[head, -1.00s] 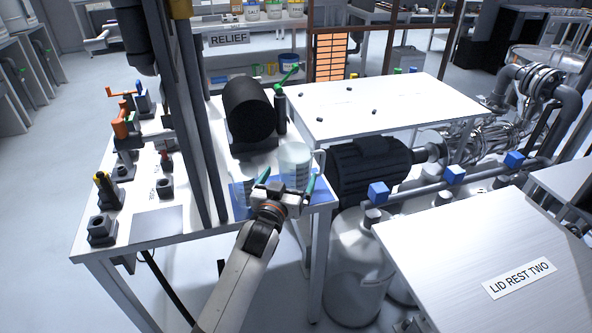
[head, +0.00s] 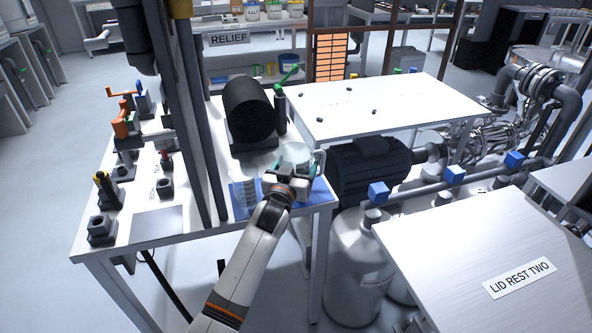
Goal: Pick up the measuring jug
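The clear measuring jug (head: 295,152) stands upright near the front right corner of the white bench, by a blue mat. Its handle is on the right, and its lower part is hidden behind my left gripper. My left gripper (head: 292,172) is right at the jug's near side, with its fingers reaching forward beside it. The wrist hides most of the fingers, so I cannot tell whether they touch the jug. A second clear graduated vessel (head: 246,192) stands on the blue mat (head: 306,205), left of my gripper. My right gripper is not in view.
A black cylinder (head: 249,108) lies on a stand behind the jug. A green-handled valve (head: 281,100) stands right of it. Dark vertical posts (head: 196,130) rise left of the vessels. A black motor (head: 368,167) and white table (head: 385,105) lie right.

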